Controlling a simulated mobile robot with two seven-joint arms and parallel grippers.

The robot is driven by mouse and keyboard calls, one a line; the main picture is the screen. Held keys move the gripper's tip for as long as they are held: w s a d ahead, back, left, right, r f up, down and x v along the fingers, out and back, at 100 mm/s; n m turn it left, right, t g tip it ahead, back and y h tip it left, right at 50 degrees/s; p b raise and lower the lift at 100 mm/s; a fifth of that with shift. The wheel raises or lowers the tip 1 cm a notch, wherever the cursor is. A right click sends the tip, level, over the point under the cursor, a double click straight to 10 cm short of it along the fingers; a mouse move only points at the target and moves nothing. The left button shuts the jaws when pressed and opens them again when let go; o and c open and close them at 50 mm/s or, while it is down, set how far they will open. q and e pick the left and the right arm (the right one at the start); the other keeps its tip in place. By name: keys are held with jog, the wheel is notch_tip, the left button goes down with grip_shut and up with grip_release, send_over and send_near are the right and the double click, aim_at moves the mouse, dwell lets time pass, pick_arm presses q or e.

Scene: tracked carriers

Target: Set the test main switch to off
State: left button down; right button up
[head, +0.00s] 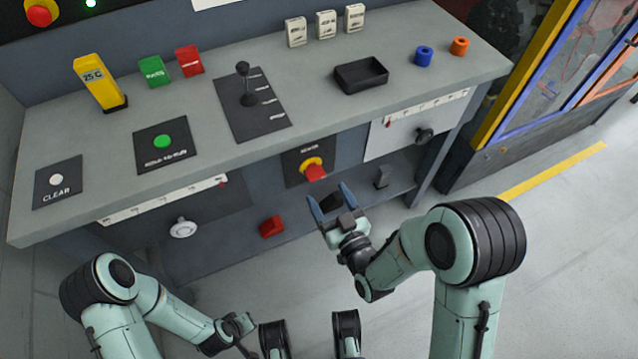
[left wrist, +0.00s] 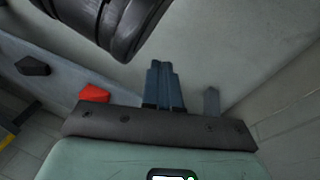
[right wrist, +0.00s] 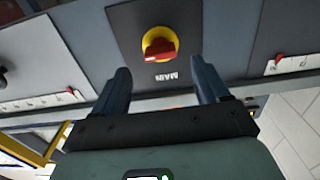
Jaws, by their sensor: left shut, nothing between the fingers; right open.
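The main switch is a red rotary handle (head: 315,172) on a yellow disc, on a dark plate (head: 293,168) on the bench's front. In the right wrist view the red handle (right wrist: 160,48) lies roughly crosswise in the picture, above the word MAIN. My right gripper (head: 332,205) is open and empty, just in front of the switch and a little below it, apart from it. Its two fingers (right wrist: 162,82) point towards the switch in the right wrist view. My left gripper (left wrist: 165,70) is shut and empty, low in front of the bench (head: 246,319).
A white knob (head: 183,228) and a black knob (head: 424,135) flank the switch. A red pedal (head: 271,227) and a grey pedal (head: 383,177) sit below. The benchtop (head: 210,110) holds a lever (head: 245,85), buttons and a black tray (head: 361,75).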

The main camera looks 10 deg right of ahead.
aim_at(318, 179)
jog(key=shift+x, duration=2.75)
jog(key=c, duration=1.1)
